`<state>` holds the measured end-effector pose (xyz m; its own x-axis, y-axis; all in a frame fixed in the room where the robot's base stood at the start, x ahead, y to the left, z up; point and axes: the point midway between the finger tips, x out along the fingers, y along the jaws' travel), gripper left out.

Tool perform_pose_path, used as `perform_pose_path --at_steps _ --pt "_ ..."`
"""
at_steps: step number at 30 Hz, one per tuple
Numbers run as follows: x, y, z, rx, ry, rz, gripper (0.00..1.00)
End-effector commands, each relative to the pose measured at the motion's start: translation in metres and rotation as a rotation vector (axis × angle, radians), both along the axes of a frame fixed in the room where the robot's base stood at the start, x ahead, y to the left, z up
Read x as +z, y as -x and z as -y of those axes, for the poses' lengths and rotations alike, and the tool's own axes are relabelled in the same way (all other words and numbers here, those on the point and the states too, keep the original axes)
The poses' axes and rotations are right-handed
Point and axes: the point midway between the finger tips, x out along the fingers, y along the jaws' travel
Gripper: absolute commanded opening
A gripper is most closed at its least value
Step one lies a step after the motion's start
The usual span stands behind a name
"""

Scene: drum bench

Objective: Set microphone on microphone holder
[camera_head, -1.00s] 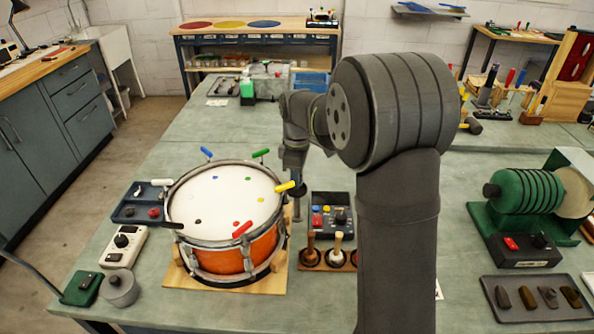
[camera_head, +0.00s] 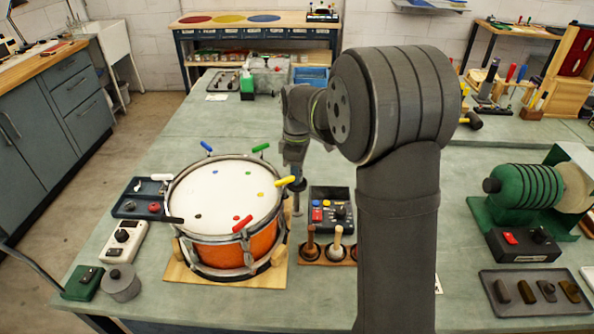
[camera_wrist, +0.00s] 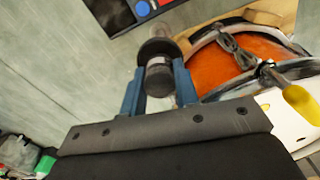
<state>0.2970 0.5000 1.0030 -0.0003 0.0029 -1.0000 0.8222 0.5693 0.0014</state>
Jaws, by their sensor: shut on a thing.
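My gripper (camera_wrist: 158,88) is shut on a dark cylindrical thing with a wider black end, which looks like the microphone (camera_wrist: 158,72). The two blue fingers press its sides in the wrist view. In the head view my gripper (camera_head: 296,188) is between the drum's right side and the black control box, partly hidden by the yellow drum handle and my arm. I cannot pick out the microphone holder with certainty in either view.
An orange drum (camera_head: 248,248) with coloured handles stands close left of my gripper. A black control box (camera_head: 332,196) and a wooden rack with upright mallets (camera_head: 338,240) are to its right. Bare bench (camera_head: 190,130) lies behind the drum.

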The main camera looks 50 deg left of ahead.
Motion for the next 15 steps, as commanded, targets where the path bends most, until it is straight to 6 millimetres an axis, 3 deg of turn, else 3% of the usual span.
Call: perform_pose_path --at_steps 15 --pt "-0.0041 0.0001 0.0000 0.000 0.001 -0.001 0.06"
